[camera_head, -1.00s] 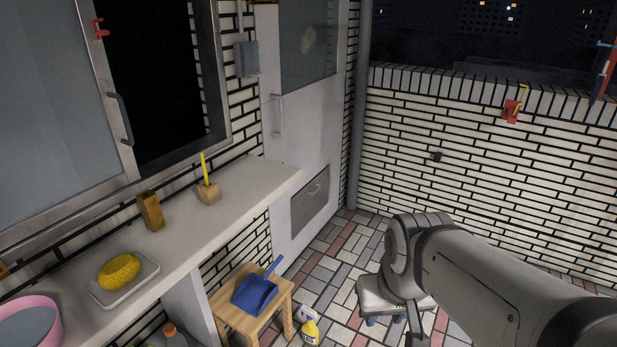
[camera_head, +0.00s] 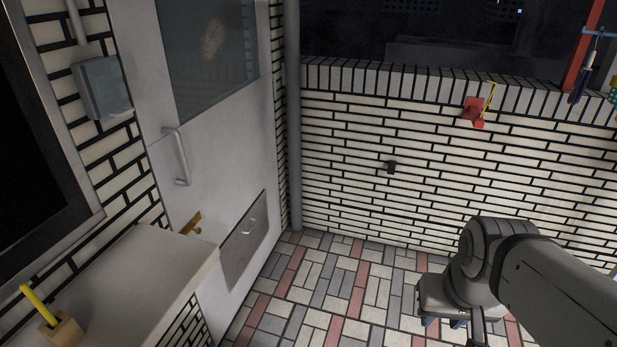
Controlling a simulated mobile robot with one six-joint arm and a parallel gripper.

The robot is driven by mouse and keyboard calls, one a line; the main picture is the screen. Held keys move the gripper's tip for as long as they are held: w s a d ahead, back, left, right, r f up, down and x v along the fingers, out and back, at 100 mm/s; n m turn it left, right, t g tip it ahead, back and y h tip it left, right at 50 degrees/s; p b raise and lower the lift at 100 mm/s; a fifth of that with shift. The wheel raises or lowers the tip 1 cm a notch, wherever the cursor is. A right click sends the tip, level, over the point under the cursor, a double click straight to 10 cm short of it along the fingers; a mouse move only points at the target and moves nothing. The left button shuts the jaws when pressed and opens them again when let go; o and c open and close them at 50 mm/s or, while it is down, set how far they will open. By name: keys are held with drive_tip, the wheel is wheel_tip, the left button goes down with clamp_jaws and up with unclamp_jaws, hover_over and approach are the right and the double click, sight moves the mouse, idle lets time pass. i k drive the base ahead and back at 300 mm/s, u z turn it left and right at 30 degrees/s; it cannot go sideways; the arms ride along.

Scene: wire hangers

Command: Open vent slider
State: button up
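A grey panel (camera_head: 243,238) with a small curved handle is set low in the white door; I take it to be the vent slider. I cannot tell from its face how far it is slid. My gripper (camera_head: 443,322) hangs at the lower right over the tiled floor, well right of the panel and touching nothing. Its two bluish fingertips show apart, with nothing visible between them.
The white door (camera_head: 205,160) has a long handle (camera_head: 178,157) and a brass lever (camera_head: 190,223). A counter (camera_head: 135,285) with a wooden holder (camera_head: 62,332) juts out at left. The tiled floor (camera_head: 330,285) between is clear. A brick wall (camera_head: 380,205) stands behind.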

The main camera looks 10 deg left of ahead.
sight(237, 253)
drive_tip(key=i, duration=1.5)
drive_tip(key=u, duration=1.2)
drive_tip(key=i, duration=0.6)
drive_tip(key=u, duration=0.2)
drive_tip(key=k, duration=0.7)
drive_tip(key=u, duration=0.2)
drive_tip(key=i, duration=0.7)
drive_tip(key=z, duration=0.05)
